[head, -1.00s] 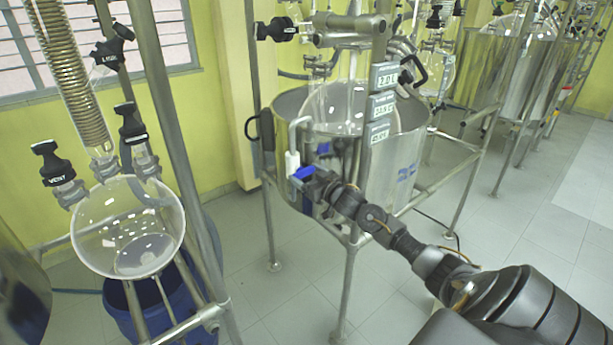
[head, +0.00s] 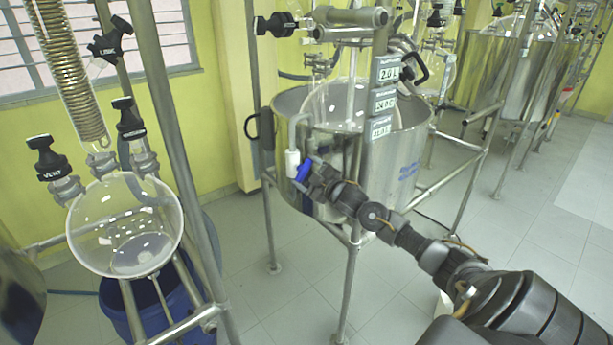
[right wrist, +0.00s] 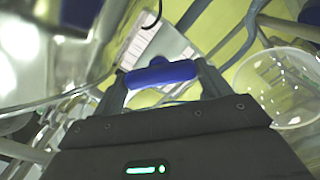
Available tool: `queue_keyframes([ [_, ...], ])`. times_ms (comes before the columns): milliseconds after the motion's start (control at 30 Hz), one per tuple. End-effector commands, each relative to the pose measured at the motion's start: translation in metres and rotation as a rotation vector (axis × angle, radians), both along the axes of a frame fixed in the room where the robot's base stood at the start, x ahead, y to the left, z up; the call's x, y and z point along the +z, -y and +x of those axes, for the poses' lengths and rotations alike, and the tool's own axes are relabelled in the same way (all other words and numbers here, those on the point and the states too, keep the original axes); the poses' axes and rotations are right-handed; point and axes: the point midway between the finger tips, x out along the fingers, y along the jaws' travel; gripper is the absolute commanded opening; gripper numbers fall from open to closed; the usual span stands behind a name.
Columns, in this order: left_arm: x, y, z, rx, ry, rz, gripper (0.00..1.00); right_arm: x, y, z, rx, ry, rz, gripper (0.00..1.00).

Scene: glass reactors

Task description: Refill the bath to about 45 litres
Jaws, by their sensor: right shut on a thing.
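The bath (head: 395,165) is a round steel tub in a steel frame at the middle of the head view, with a clear glass flask (head: 330,102) inside it. A valve with a blue handle (head: 303,170) sits beside this pipe. My right gripper (head: 310,177) is shut on the blue handle, which also shows between the fingers in the right wrist view (right wrist: 160,73). My left gripper is out of view.
A glass flask (head: 125,240) with a black VENT knob (head: 43,158) hangs at the left above a blue bin (head: 125,310). Steel posts stand between it and the bath. Another steel tub (head: 510,75) is at the back right. Tiled floor is open at the right.

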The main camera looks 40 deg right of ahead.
Motion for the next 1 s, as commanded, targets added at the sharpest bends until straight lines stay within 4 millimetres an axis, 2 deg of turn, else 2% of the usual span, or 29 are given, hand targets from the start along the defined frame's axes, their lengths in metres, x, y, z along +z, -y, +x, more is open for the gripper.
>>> queue_keyframes([
  [367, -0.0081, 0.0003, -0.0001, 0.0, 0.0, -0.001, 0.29, -0.0009, -0.0002, 0.0, 0.0, -0.003, -0.151, 0.54],
  [900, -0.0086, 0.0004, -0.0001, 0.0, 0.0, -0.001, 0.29, -0.0004, -0.0002, 0.0, -0.001, -0.004, -0.172, 0.54],
  [933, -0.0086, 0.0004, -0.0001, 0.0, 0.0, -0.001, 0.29, -0.0005, -0.0002, 0.0, -0.001, -0.004, -0.171, 0.79],
  [1000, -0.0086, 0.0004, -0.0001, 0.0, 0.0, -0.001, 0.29, -0.0004, -0.0002, 0.0, -0.001, -0.004, -0.171, 0.88],
])
